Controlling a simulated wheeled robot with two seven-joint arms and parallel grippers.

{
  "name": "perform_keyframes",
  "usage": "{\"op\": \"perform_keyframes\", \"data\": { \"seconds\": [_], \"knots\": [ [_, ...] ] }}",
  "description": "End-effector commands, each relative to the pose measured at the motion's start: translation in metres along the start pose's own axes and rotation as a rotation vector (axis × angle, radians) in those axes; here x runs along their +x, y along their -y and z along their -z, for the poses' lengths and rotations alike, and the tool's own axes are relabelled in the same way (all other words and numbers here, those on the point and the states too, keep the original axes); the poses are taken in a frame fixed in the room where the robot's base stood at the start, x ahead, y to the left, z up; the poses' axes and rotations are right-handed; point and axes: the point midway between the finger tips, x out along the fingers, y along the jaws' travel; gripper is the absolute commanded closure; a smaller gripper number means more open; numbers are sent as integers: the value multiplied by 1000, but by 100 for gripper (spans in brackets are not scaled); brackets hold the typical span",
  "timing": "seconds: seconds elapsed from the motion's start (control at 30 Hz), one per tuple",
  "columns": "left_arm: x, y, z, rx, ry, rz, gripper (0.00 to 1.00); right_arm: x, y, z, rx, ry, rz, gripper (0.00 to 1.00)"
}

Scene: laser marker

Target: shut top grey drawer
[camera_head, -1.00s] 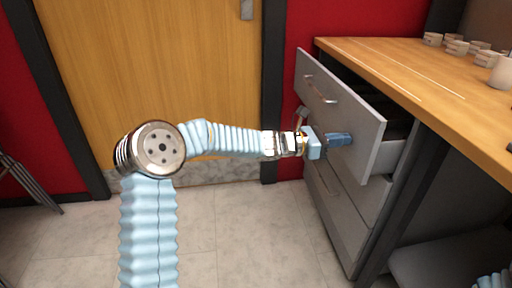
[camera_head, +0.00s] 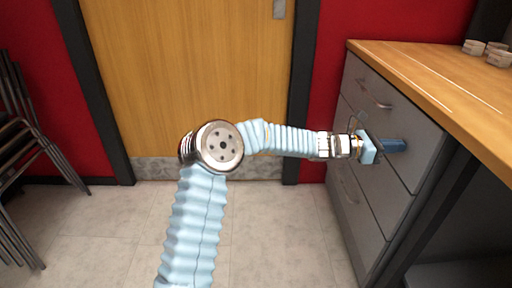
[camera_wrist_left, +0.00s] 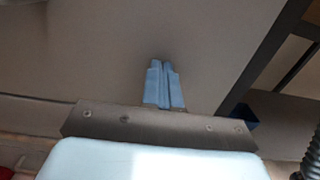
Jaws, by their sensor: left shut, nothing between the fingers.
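The top grey drawer (camera_head: 412,124) is at the right in the head view, under the wooden desk top, with a metal handle (camera_head: 376,101) on its front. Its front looks about flush with the cabinet, and no gap into the drawer shows. My left gripper (camera_head: 394,146) is shut and empty, with its blue fingertips at the drawer front, below and right of the handle. In the left wrist view the shut fingers (camera_wrist_left: 162,68) point at a plain grey surface. Whether they touch it I cannot tell. My right gripper is not in view.
The wooden desk top (camera_head: 430,72) overhangs the drawers, with several white cups (camera_head: 498,59) at its far right. A lower drawer (camera_head: 350,200) looks shut. Stacked chairs (camera_head: 35,145) stand at the left by a wooden door (camera_head: 190,80). The tiled floor is clear.

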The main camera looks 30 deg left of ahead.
Motion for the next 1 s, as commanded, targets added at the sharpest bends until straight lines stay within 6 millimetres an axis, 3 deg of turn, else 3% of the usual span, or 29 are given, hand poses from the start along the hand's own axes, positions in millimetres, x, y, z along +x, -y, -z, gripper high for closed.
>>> {"op": "perform_keyframes", "data": {
  "seconds": [0.13, 0.27, 0.7, 0.83, 1.0],
  "knots": [
    [3, 2, -6, 1, 10, 0, 100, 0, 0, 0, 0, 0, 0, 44],
    [-10, 0, -6, 3, 10, -2, 100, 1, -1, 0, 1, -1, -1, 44],
    [-114, 0, -2, 2, 5, -4, 100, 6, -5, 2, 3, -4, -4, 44],
    [-133, 0, -2, 2, 5, -4, 100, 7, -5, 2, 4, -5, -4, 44],
    [-142, 1, -2, 2, 5, -1, 100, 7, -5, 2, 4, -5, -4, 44]
  ]
}}
